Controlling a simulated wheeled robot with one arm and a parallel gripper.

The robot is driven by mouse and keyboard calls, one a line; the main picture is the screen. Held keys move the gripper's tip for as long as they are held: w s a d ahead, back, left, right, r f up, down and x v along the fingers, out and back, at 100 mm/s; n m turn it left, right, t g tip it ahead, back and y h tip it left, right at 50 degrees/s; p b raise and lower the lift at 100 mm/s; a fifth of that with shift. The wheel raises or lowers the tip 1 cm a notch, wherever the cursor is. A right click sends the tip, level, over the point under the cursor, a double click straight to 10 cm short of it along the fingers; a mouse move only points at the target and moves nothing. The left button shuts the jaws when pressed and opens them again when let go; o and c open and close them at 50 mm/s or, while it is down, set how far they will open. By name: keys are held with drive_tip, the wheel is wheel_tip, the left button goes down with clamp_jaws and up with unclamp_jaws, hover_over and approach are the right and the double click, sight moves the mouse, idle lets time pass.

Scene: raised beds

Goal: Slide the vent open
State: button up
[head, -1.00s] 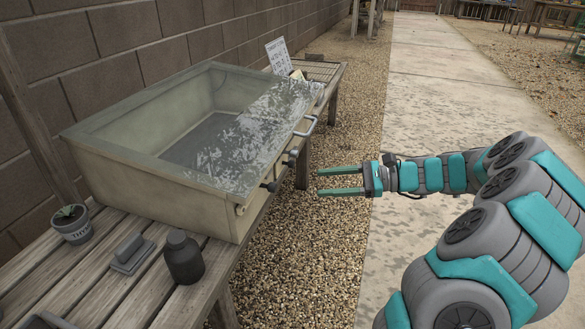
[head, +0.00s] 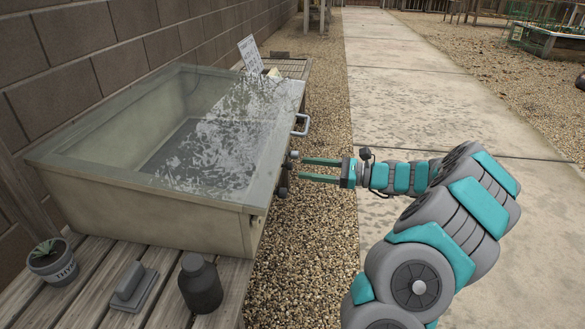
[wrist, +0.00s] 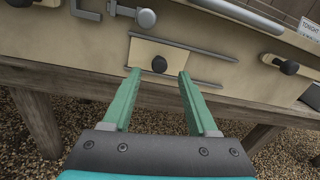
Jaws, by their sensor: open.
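In the wrist view, a beige sliding panel with a dark round knob (wrist: 159,64), which looks like the vent (wrist: 175,55), sits at the left end of two dark rails on the box's front wall. The rails run on to the right past the panel. My gripper (wrist: 160,74) is open and empty. Its two green fingers point at the panel, one on each side of the knob and slightly below it; I cannot tell whether they touch. In the head view, my gripper (head: 302,169) is close to the front of the cold frame box (head: 150,215); the panel is not clearly visible there.
A dark bottle (head: 200,284), a grey block tool (head: 131,286) and a potted plant (head: 52,262) stand on the bench.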

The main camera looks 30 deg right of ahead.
sight(285, 166)
drive_tip(key=shift+x, duration=2.1)
clamp_jaws()
